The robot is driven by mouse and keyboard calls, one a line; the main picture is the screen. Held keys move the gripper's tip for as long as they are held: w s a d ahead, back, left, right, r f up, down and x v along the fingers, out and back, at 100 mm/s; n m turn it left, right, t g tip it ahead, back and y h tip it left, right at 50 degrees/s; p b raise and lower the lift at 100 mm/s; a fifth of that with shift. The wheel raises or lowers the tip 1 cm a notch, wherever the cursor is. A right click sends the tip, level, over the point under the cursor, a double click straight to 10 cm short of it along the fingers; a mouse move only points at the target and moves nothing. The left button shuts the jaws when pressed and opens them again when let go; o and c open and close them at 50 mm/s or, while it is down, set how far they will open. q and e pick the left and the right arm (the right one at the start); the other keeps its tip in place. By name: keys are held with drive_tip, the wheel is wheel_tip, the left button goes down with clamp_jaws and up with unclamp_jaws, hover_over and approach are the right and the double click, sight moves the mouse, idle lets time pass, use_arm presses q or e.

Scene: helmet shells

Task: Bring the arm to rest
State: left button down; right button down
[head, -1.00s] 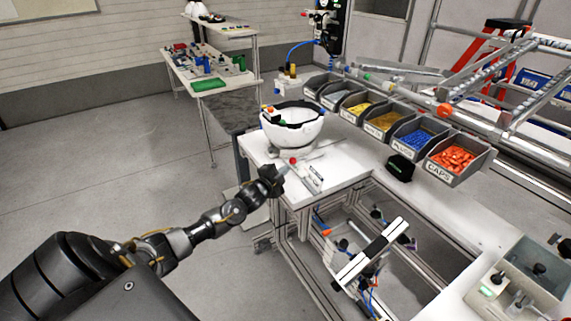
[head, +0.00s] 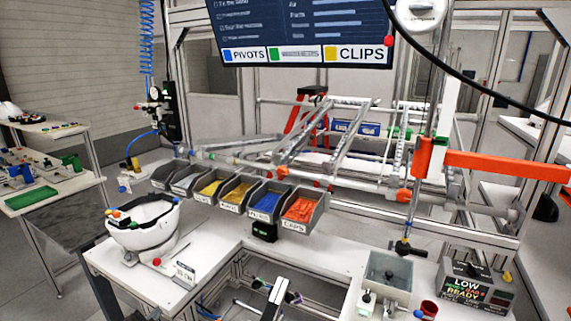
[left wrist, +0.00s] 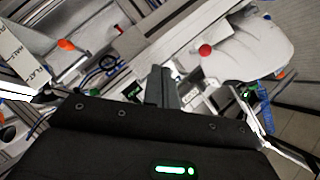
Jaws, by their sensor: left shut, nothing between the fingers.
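My left gripper (left wrist: 163,88) shows in the left wrist view, its dark fingers shut together with nothing between them. It points toward the white bench top with the white helmet stand, and I cannot tell how far above or beside it is. My right gripper is in neither view.
A row of labelled bins (head: 240,192) stands behind the bench, holding yellow, blue and orange parts. A grey box (head: 388,272) and a black box reading LOW READY (head: 470,287) are at the right. A side table (head: 45,205) stands at far left. The bench front has an open gap.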

use_arm(q)
drive_tip(key=s+d+f+n+g, duration=0.3)
drive_tip(key=s+d+f+g, duration=0.15)
drive_tip(key=s+d, duration=0.5)
drive_tip(key=s+d+r+n+g+h, duration=0.1)
drive_tip(key=s+d+n+g, duration=0.2)
drive_tip(key=s, duration=1)
drive_tip(key=s+d+r+n+g, duration=0.1)
drive_tip(key=s+d+n+g, duration=0.2)
drive_tip(key=s, duration=1.1)
wheel_tip(320, 180, down, 31)
drive_tip(key=m+g+b, duration=0.1)
drive_tip(key=g+b, duration=0.1)
drive_tip(key=b, duration=0.3)
drive_tip(key=s+a+f+b, duration=0.1)
drive_tip(key=s+f+b, duration=0.1)
drive_tip(key=s+f, duration=0.6)
drive_tip(key=s+a+f+b, duration=0.1)
drive_tip(key=s+f+b, duration=0.2)
drive_tip(key=s+f, duration=0.5)
wheel_tip(320, 180, down, 5)
drive_tip(key=shift+s+a+f+g, duration=0.1)
drive_tip(key=shift+s+a+g, duration=0.25)
drive_tip(key=shift+s+g, duration=0.1)
